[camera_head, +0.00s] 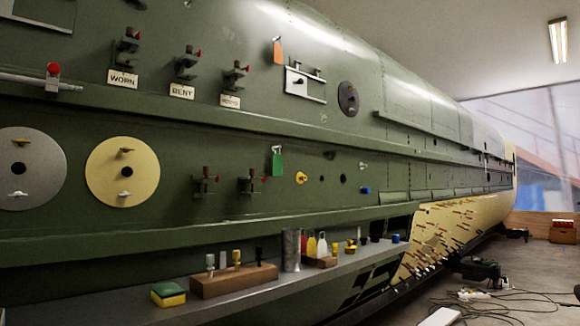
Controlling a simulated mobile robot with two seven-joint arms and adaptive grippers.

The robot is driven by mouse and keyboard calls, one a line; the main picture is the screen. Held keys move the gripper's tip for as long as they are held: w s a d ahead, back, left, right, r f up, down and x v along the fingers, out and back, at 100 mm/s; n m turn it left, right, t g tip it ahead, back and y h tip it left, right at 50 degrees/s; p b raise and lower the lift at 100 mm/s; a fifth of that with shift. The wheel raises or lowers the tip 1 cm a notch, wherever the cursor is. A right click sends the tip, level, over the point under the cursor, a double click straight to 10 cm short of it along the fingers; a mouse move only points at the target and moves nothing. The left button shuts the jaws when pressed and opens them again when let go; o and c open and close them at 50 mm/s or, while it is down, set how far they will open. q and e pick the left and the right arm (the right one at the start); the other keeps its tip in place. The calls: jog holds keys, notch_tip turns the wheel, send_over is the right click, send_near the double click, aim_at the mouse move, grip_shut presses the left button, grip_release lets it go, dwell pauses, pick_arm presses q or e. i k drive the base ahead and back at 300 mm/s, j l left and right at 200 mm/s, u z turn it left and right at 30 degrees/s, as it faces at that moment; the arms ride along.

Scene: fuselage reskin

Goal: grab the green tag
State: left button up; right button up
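The green tag (277,164) hangs on the green fuselage side, between the two long ledges. An orange tag (278,53) hangs higher up, above the upper ledge. Neither of my grippers shows in the head view.
A shelf (335,270) runs along the fuselage below the green tag. It carries a wooden block (232,281) with upright tools, a sponge (167,294), a grey cylinder (291,250) and small coloured tags. Clamps (252,183) and a yellow knob (301,178) stick out beside the green tag.

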aim_at(277, 160)
jog(key=i+l, duration=0.6)
jog(key=i, duration=0.15)
